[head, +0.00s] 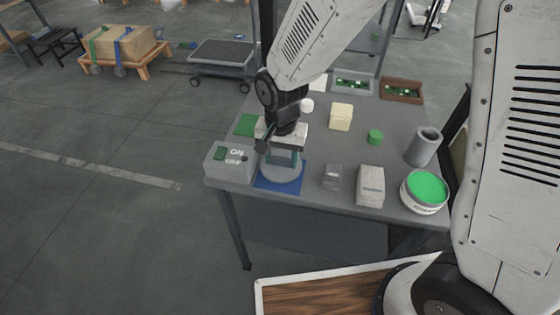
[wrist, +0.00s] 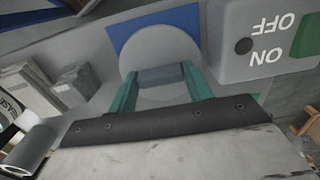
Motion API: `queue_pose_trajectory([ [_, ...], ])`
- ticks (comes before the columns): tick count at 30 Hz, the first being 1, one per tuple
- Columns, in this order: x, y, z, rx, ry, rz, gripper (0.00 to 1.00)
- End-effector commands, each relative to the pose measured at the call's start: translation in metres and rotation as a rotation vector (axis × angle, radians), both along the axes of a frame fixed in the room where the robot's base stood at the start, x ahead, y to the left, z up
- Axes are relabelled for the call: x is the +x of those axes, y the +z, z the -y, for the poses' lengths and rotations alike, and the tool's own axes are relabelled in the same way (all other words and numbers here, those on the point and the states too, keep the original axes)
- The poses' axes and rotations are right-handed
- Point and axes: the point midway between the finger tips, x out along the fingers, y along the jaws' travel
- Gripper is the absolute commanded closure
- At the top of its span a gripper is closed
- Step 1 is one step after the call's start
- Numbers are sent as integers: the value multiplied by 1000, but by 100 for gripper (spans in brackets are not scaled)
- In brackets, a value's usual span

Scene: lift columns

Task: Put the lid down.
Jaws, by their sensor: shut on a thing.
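The lid (head: 280,176) is a pale grey round disc; in the wrist view it also shows as a disc (wrist: 150,45) with a grey block-shaped handle (wrist: 162,76). My gripper (head: 283,159) points down over it at the table's near left corner. Its green fingers (wrist: 160,80) are shut on the handle from both sides. The lid lies over a blue square mat (head: 262,184), whose edges show around it in both views. I cannot tell if the lid touches the mat or hangs just above it.
A grey ON/OFF switch box (head: 230,163) stands close left of the mat. Right of it are a small grey block (head: 332,178), a pale box (head: 370,186) and a white tub with a green top (head: 425,190). A grey cylinder (head: 423,147) stands behind the tub.

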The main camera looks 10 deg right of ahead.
Motion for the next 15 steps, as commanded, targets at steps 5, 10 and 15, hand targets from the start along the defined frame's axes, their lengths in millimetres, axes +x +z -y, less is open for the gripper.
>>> queue_pose_trajectory([
  [5, 0, -21, 0, -1, 1, -1, 72],
  [10, 0, -20, 0, 0, 1, 0, 72],
  [15, 0, -24, 0, -1, 1, -1, 72],
])
